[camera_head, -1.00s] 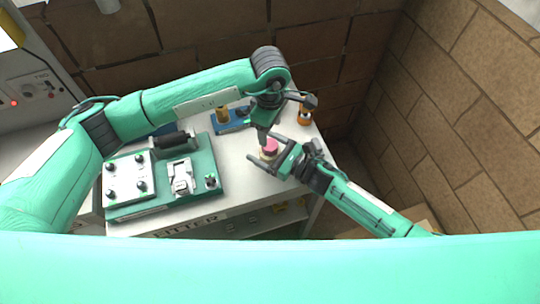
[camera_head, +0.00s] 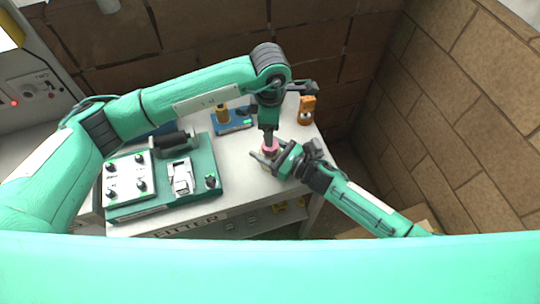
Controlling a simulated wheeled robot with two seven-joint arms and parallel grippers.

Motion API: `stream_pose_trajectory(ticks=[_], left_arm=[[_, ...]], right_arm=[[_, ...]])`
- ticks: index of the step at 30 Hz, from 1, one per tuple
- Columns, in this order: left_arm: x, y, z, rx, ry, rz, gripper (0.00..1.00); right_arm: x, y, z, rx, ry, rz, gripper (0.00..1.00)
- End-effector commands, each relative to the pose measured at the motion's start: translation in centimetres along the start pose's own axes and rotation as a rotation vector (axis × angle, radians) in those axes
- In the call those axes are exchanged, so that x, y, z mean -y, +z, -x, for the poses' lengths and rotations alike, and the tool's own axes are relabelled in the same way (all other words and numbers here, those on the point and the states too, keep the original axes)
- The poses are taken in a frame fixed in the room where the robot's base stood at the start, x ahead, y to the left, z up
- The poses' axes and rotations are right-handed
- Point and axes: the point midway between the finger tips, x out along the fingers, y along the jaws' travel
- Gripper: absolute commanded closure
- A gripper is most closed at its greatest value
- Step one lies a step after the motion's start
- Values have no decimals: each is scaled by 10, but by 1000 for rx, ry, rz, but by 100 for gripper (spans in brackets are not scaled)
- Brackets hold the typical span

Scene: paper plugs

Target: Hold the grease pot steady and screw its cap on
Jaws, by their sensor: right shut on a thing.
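The grease pot (camera_head: 266,158) is a small pale pot near the right side of the white worktop. Its pink-red cap (camera_head: 270,147) shows on top, partly covered from above. My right gripper (camera_head: 266,160) comes in from the right, low down, and is shut around the pot's body. My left gripper (camera_head: 269,138) points straight down at the cap from above. Its fingertips look to be at the cap, but they are too small to tell whether they grip it. Much of the pot is hidden by the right gripper's fingers.
A green fixture (camera_head: 150,207) with a white plate and clamp fills the worktop's left. An orange object (camera_head: 307,108) is at the back right corner. Brick walls close in behind and right.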

Motion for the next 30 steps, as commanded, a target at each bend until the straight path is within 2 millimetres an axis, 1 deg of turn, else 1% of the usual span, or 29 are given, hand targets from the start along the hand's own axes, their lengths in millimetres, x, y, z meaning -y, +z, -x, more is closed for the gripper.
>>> stream_pose_trajectory(ticks=[3,30], left_arm=[[0,0,4,0,0,192,34],[0,0,31,0,1,1676,34]], right_arm=[[0,0,0,0,0,0,100],[0,0,0,0,0,0,100]])
